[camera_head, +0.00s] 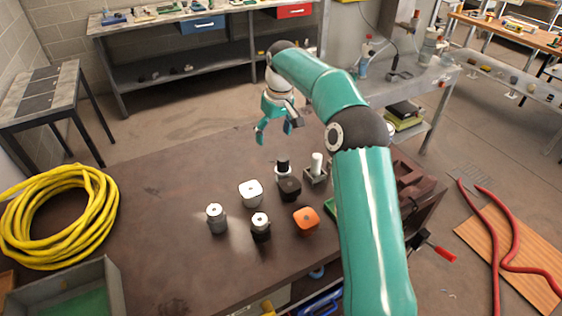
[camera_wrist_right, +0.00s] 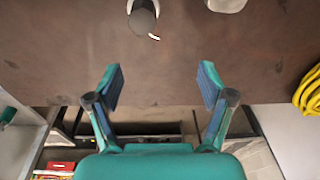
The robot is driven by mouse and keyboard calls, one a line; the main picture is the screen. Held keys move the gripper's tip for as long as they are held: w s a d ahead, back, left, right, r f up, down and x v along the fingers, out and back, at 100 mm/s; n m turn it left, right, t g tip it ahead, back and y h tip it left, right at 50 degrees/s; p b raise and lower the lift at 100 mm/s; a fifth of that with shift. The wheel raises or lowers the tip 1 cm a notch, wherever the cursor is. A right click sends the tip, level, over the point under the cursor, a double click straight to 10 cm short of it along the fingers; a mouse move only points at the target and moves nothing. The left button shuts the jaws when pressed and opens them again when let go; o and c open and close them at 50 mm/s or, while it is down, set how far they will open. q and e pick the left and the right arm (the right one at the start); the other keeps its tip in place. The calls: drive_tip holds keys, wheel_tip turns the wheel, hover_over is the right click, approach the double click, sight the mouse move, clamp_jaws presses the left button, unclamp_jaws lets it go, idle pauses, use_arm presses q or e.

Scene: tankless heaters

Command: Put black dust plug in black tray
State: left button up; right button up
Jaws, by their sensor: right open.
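My right gripper (camera_head: 279,128) is open and empty above the far edge of the brown table, beyond the small parts. In the right wrist view its two fingers (camera_wrist_right: 161,88) are spread wide with nothing between them. A small part with a black top and pale base (camera_head: 283,164) stands nearest the gripper. A black rounded block (camera_head: 289,188) sits just in front of it. I cannot tell for certain which is the black dust plug. A dark cylindrical part (camera_wrist_right: 143,22) shows at the top of the wrist view. No black tray can be made out clearly. My left gripper is out of view.
Beside these stand a white block (camera_head: 251,192), an orange block (camera_head: 306,219), metal fittings (camera_head: 216,219) and a white cylinder (camera_head: 317,163) in a grey holder. A yellow hose coil (camera_head: 62,214) and a grey green-bottomed bin (camera_head: 111,285) lie left. My right arm covers the table's right side.

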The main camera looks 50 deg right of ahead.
sight(284, 161)
drive_tip(key=s+n+t+b, duration=0.2)
drive_tip(key=s+t+b, duration=0.1)
drive_tip(key=s+b, duration=0.4)
drive_tip(key=x, duration=0.3)
drive_tip(key=p+x, duration=0.1)
drive_tip(key=x, duration=0.2)
drive_tip(key=p+x, duration=0.1)
drive_tip(key=x, duration=0.3)
drive_tip(key=shift+d+f, duration=0.15)
drive_tip(key=shift+d, duration=0.2)
drive_tip(key=p+x, duration=0.1)
drive_tip(key=x, duration=0.1)
drive_tip(key=d+p+x, duration=0.1)
drive_tip(key=x, duration=0.1)
drive_tip(key=shift+w+f, duration=0.1)
drive_tip(key=shift+f, duration=0.2)
drive_tip(key=shift+w+f, duration=0.1)
drive_tip(key=shift+f, duration=0.1)
drive_tip(key=c, duration=1.5)
drive_tip(key=shift+r, duration=0.1)
